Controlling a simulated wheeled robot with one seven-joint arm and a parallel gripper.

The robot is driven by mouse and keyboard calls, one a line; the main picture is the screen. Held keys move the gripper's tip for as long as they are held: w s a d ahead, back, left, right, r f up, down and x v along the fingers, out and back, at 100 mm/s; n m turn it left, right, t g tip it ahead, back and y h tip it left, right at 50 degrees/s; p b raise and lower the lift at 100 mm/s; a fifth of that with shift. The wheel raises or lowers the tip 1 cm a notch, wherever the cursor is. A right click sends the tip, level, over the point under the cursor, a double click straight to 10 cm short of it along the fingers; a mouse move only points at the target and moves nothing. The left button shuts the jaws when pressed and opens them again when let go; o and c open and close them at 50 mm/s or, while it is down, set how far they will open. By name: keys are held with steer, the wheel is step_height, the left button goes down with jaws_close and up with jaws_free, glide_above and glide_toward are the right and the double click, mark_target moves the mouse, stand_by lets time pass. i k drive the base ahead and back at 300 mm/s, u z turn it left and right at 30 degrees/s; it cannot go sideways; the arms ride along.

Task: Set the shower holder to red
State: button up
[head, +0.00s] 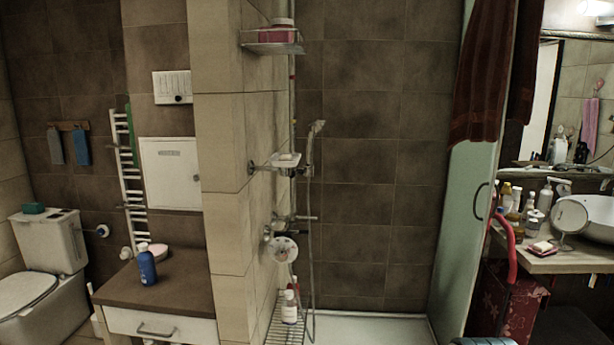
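The shower holder (303,171) sits on a thin vertical rail in the shower corner, beside a small soap dish. The pale hand shower (317,128) stands up at the holder, its head tilted to the right. The rail (292,110) runs up along the wall edge. A small red mark (292,77) seems to show on it, above the holder; other marks are too small to tell. My gripper is not in view.
A soap dish (285,160) and a mixer (285,218) stick out from the tiled wall. A wire shelf (272,47) is above. A white bottle (289,307) stands on a low rack. A glass panel (462,230) and dark red towel (484,70) bound the shower's right side.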

mark_target(306, 171)
steer(key=k, duration=0.65)
steer(key=u, duration=0.6)
steer(key=i, duration=1.9)
steer(key=z, duration=0.6)
